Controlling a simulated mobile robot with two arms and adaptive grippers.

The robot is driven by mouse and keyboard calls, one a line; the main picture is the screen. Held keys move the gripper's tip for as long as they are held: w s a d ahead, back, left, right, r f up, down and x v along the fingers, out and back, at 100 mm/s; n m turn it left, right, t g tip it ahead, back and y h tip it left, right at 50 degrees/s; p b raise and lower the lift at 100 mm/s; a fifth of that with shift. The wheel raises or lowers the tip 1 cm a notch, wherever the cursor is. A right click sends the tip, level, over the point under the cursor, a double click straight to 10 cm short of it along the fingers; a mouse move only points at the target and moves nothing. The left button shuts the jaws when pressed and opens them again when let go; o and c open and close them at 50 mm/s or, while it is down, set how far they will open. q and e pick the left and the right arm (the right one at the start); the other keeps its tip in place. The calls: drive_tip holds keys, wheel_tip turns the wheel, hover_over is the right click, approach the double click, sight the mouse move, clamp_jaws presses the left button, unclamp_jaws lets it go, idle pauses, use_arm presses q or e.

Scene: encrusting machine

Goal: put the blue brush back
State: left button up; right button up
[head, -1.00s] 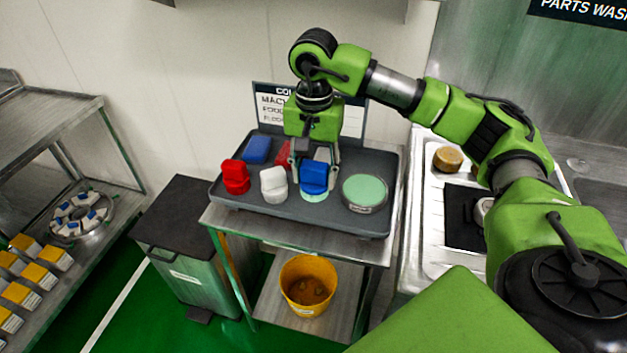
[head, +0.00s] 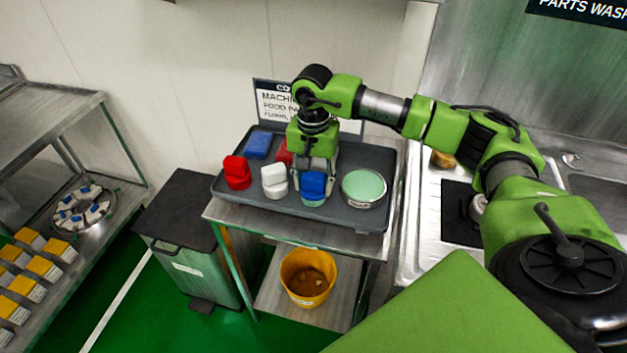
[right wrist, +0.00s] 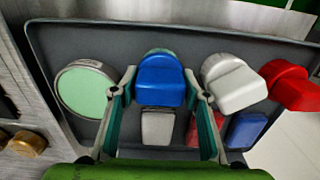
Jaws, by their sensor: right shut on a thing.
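The blue brush (head: 313,184) is upright at the front of the grey tray (head: 232,200), over a pale green round base. It also shows in the right wrist view (right wrist: 160,80). My right gripper (head: 313,190) reaches down from above and is shut on the blue brush, one finger on each side. In the right wrist view the gripper (right wrist: 160,92) frames the brush's blue body. Whether the brush touches the tray is hard to tell. My left gripper is not in view.
On the tray, a white brush (head: 274,181) and red brush (head: 237,173) stand left, a green-topped round tin (head: 363,188) right. A blue block (head: 257,145) lies behind. A lidded bin (head: 185,225) and yellow bucket (head: 308,277) are below. A sink unit (head: 425,240) is on the right.

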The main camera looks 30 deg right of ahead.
drive_tip(key=o, duration=1.1)
drive_tip(key=shift+c, duration=0.2)
drive_tip(key=shift+r+p, duration=0.25)
drive_tip(key=shift+p, duration=0.15)
drive_tip(key=shift+w+r+b, duration=0.1)
drive_tip(key=shift+r+b, duration=0.25)
wheel_tip(320, 180, up, 10)
drive_tip(key=shift+f+b, duration=0.1)
drive_tip(key=shift+b, duration=1.1)
drive_tip(key=shift+r, duration=0.65)
drive_tip(key=shift+f, duration=0.1)
